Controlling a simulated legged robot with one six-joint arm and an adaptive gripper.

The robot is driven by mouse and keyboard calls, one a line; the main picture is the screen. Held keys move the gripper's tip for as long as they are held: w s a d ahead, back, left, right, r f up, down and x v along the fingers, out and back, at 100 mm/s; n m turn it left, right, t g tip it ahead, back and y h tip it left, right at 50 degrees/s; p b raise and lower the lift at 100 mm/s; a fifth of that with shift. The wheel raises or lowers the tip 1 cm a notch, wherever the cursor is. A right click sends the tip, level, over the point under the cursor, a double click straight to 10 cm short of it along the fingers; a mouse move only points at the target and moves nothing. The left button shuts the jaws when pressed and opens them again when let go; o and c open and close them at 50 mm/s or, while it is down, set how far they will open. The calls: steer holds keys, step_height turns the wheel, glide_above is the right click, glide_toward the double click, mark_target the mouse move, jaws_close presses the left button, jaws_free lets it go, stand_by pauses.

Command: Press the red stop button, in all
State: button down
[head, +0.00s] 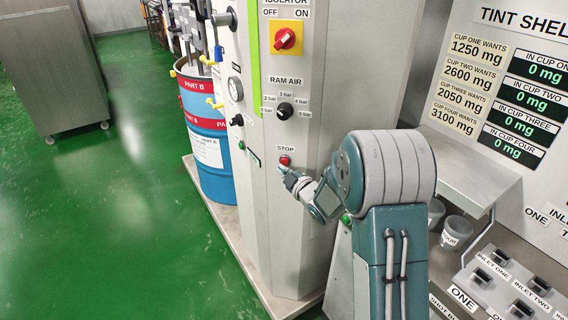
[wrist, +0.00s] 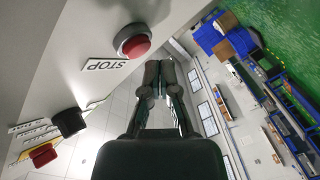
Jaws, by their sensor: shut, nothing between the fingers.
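The red stop button (head: 285,160) sits on the front of the grey cabinet (head: 290,220), under a STOP label. It also shows in the wrist view (wrist: 132,42), in a grey ring beside the label. My gripper (head: 284,170) is shut and empty, with its fingertips just below the button in the head view. In the wrist view the fingertips (wrist: 160,64) are beside the button and appear apart from it. The exact gap to the cabinet face cannot be told.
A black ram air knob (head: 285,110) and a red isolator switch (head: 286,39) are above the button. A blue drum (head: 208,140) stands left of the cabinet.

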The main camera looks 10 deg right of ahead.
stand_by(0.3)
steer(key=shift+w+d+r, duration=0.1)
steer(key=shift+w+d, duration=0.15)
steer(key=shift+w, duration=0.05)
steer(key=shift+w+d, duration=0.15)
steer(key=shift+w, duration=0.25)
stand_by(0.8)
steer(key=shift+s, duration=0.15)
steer(key=shift+s+a, duration=0.4)
steer(key=shift+s, duration=0.2)
steer(key=s, duration=0.1)
steer(key=s+a, duration=0.1)
steer(key=s, duration=0.1)
steer(key=s+a, duration=0.1)
steer(key=shift+s+a, duration=0.1)
steer(key=shift+s, duration=0.15)
stand_by(0.7)
